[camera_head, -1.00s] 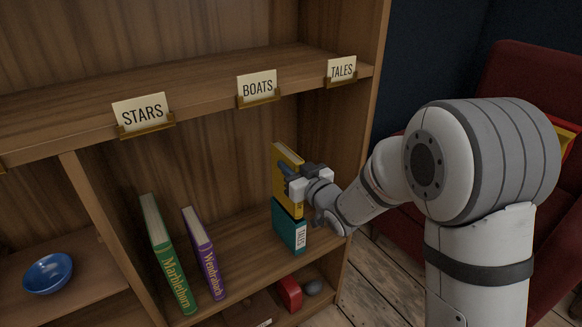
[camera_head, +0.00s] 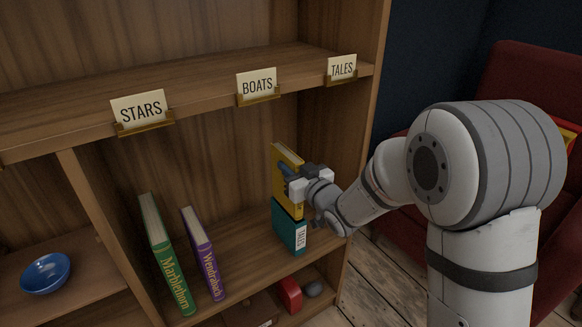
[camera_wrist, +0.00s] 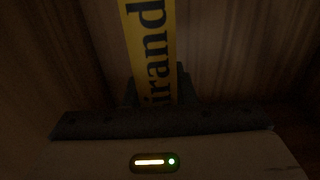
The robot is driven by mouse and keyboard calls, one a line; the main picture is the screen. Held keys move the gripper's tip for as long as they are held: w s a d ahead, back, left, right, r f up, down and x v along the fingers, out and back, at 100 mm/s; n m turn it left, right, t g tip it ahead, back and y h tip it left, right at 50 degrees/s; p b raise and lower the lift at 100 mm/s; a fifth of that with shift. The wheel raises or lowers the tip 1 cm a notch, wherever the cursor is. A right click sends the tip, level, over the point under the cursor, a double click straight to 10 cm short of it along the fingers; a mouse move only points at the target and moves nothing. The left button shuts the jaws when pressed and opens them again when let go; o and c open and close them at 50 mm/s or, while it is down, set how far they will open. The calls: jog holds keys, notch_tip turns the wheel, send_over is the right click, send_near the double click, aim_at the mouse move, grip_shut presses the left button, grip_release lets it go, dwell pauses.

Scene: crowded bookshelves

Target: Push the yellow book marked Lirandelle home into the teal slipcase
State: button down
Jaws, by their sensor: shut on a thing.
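The yellow book (camera_head: 284,157) stands upright in the bay under the TALES label, its lower part inside the teal slipcase (camera_head: 286,228). Much of the book stands above the slipcase's top edge. My gripper (camera_head: 291,181) is shut on the book from the front right, above the slipcase. In the wrist view the yellow spine (camera_wrist: 152,45) with the letters "irand" runs down between my fingers (camera_wrist: 158,92). The rest of the title is hidden or out of frame. The slipcase stands on the shelf board with a pale TALES label on its front.
The shelf above carries label holders. A side panel (camera_head: 356,150) stands close right. A blue bowl (camera_head: 45,273) sits far left; a red object (camera_head: 290,294) is below.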

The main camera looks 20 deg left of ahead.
jog(key=b, duration=0.5)
send_over(291, 208)
jog(key=w, duration=0.2)
jog(key=shift+w+a+f, duration=0.1)
jog(key=shift+a+f, duration=0.1)
jog(key=shift+f, duration=1.2)
jog(key=shift+w+a+f, duration=0.1)
jog(key=shift+a+f, duration=0.1)
jog(key=shift+f, duration=1.15)
jog(key=shift+f+b, duration=0.75)
jog(key=shift+f, duration=3.35)
jog(key=c, duration=1.1)
grip_release()
jog(key=shift+s+f, duration=0.1)
jog(key=shift+d, duration=0.1)
